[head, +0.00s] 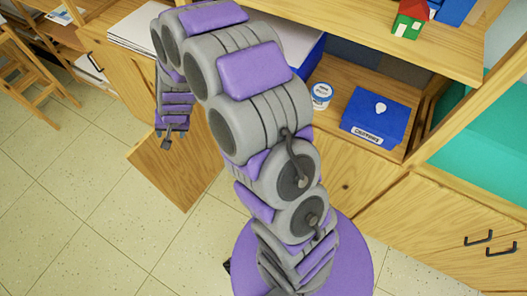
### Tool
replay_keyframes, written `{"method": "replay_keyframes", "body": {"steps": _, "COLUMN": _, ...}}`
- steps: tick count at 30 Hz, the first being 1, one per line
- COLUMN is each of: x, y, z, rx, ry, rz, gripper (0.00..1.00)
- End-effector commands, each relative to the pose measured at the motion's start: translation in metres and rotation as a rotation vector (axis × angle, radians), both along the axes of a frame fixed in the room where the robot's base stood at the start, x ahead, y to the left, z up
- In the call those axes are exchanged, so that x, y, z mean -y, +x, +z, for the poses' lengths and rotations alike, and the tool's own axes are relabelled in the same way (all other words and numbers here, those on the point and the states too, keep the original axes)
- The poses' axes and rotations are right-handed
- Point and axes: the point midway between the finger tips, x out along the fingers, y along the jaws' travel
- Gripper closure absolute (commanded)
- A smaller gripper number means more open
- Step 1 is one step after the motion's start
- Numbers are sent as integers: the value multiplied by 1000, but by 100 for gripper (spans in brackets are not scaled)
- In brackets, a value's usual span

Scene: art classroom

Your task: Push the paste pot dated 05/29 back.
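A small white pot with a blue label (320,95) stands upright on the wooden shelf (341,80), just right of my arm. A date on it is too small to read, so I cannot tell whether it is the 05/29 paste pot. My arm crosses the middle of the view and hides part of the shelf and whatever is behind it. My gripper (170,138) hangs down at the left, well apart from the pot, above an open wooden door. Its fingers are too small and dark to tell whether they are open.
A blue labelled box (375,117) stands right of the pot. The open wooden door (168,165) juts out over the tiled floor. A wooden top (400,45) overhangs the shelf and carries a small toy house (409,20). A wooden stool (35,75) stands far left.

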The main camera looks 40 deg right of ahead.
Motion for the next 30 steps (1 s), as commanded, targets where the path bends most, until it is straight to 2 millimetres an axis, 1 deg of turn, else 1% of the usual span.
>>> {"method": "replay_keyframes", "body": {"steps": 1, "x": 3, "y": 11, "z": -24, "rx": 5, "ry": -7, "rz": -41, "gripper": 39}}
{"method": "replay_keyframes", "body": {"steps": 2, "x": 6, "y": 18, "z": -35, "rx": 13, "ry": -12, "rz": -65, "gripper": 39}}
{"method": "replay_keyframes", "body": {"steps": 3, "x": 10, "y": 28, "z": -50, "rx": 28, "ry": -22, "rz": -102, "gripper": 39}}
{"method": "replay_keyframes", "body": {"steps": 5, "x": 19, "y": 39, "z": -73, "rx": 42, "ry": -38, "rz": -154, "gripper": 39}}
{"method": "replay_keyframes", "body": {"steps": 6, "x": 27, "y": 45, "z": -90, "rx": 51, "ry": -50, "rz": -190, "gripper": 39}}
{"method": "replay_keyframes", "body": {"steps": 8, "x": 40, "y": 54, "z": -113, "rx": 66, "ry": -71, "rz": -244, "gripper": 39}}
{"method": "replay_keyframes", "body": {"steps": 9, "x": 50, "y": 57, "z": -131, "rx": 73, "ry": -86, "rz": -280, "gripper": 39}}
{"method": "replay_keyframes", "body": {"steps": 11, "x": 66, "y": 64, "z": -154, "rx": 91, "ry": -113, "rz": -336, "gripper": 39}}
{"method": "replay_keyframes", "body": {"steps": 12, "x": 76, "y": 66, "z": -171, "rx": 97, "ry": -133, "rz": -368, "gripper": 39}}
{"method": "replay_keyframes", "body": {"steps": 14, "x": 94, "y": 67, "z": -195, "rx": 113, "ry": -168, "rz": -420, "gripper": 39}}
{"method": "replay_keyframes", "body": {"steps": 15, "x": 105, "y": 66, "z": -212, "rx": 120, "ry": -194, "rz": -452, "gripper": 39}}
{"method": "replay_keyframes", "body": {"steps": 17, "x": 123, "y": 63, "z": -236, "rx": 133, "ry": -236, "rz": -500, "gripper": 39}}
{"method": "replay_keyframes", "body": {"steps": 18, "x": 135, "y": 61, "z": -251, "rx": 146, "ry": -268, "rz": -531, "gripper": 39}}
{"method": "replay_keyframes", "body": {"steps": 22, "x": 174, "y": 46, "z": -297, "rx": 182, "ry": -382, "rz": -621, "gripper": 39}}
{"method": "replay_keyframes", "body": {"steps": 24, "x": 197, "y": 34, "z": -319, "rx": 200, "ry": -450, "rz": -664, "gripper": 39}}
{"method": "replay_keyframes", "body": {"steps": 27, "x": 229, "y": 12, "z": -348, "rx": 230, "ry": -555, "rz": -716, "gripper": 39}}
{"method": "replay_keyframes", "body": {"steps": 30, "x": 261, "y": -11, "z": -368, "rx": 263, "ry": -656, "rz": -757, "gripper": 39}}
